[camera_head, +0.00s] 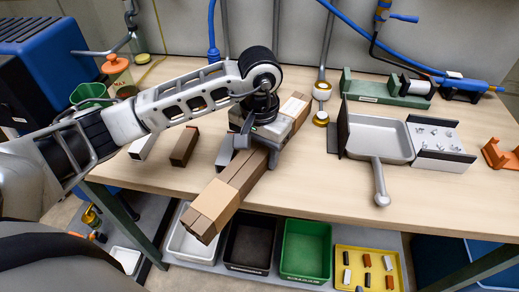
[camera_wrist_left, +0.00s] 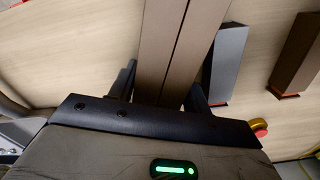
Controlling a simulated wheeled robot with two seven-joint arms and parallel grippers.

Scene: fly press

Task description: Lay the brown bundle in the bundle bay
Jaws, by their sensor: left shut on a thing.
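The brown bundle (camera_head: 228,190) is a long block of brown bars lying at a slant, its near end projecting past the table's front edge. My left gripper (camera_head: 262,155) is shut on it around the middle. In the left wrist view the bundle (camera_wrist_left: 177,50) runs between the fingers (camera_wrist_left: 165,92). Its far end (camera_head: 295,106) shows beyond the gripper. I cannot tell whether it touches the tabletop. I cannot make out which place is the bundle bay. My right gripper is not in view.
Loose grey (camera_head: 225,150), brown (camera_head: 185,147) and pale (camera_head: 143,146) bars lie left of the bundle. A grey dustpan (camera_head: 380,140) is to the right. White (camera_head: 187,238), black (camera_head: 249,245) and green (camera_head: 305,252) bins and a yellow tray (camera_head: 345,285) stand below the table.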

